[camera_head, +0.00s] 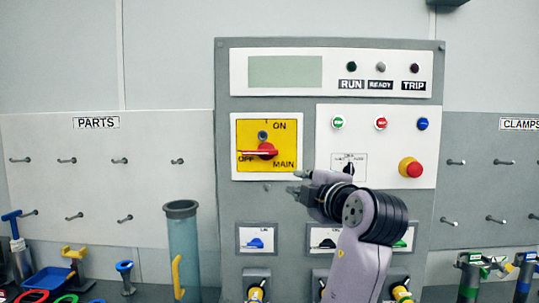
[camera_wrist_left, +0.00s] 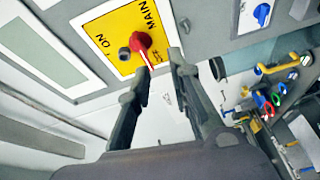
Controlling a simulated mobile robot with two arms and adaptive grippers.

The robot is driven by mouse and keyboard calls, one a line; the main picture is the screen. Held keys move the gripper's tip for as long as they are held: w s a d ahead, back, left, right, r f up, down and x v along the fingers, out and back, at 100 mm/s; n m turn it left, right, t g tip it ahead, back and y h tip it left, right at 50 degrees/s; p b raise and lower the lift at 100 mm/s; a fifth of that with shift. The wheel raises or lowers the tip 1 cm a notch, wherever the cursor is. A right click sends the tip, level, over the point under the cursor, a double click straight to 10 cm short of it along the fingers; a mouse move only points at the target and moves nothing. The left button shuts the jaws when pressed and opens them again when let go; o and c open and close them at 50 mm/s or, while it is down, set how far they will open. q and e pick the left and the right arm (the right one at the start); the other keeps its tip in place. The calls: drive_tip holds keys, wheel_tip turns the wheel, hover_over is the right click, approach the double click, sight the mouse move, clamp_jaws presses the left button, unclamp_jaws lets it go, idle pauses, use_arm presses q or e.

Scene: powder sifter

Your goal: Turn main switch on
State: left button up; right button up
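The main switch (camera_head: 257,152) is a red rotary handle on a yellow plate (camera_head: 284,130) marked ON, OFF and MAIN. Its handle lies level and points left at OFF. In the left wrist view the red handle (camera_wrist_left: 142,42) shows just beyond the fingertips. My left gripper (camera_head: 297,182) is to the right of and below the switch in the head view, apart from it. Its two fingers (camera_wrist_left: 162,72) are open with nothing between them. The OFF label is partly covered by the handle. My right gripper is not in view.
A small selector (camera_head: 348,166) and red emergency button (camera_head: 411,167) are right of the switch, beneath green, red and blue buttons. RUN, READY and TRIP lamps look dark. A clear tube (camera_head: 183,250) stands at lower left. Coloured valves are below the panel.

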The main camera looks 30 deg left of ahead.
use_arm(q)
wheel_tip(320, 180, up, 4)
drive_tip(key=s+n, duration=0.1)
drive_tip(key=n, duration=0.1)
drive_tip(key=p, duration=0.9)
approach(268, 154)
drive_tip(key=shift+y, duration=0.4)
drive_tip(key=x, duration=0.8)
drive_tip(key=shift+w, duration=0.15)
drive_tip(key=shift+w+a+f, duration=0.2)
drive_tip(key=shift+w+a, duration=0.15)
drive_tip(key=shift+a, duration=0.05)
drive_tip(key=shift+c, duration=0.4)
clamp_jaws()
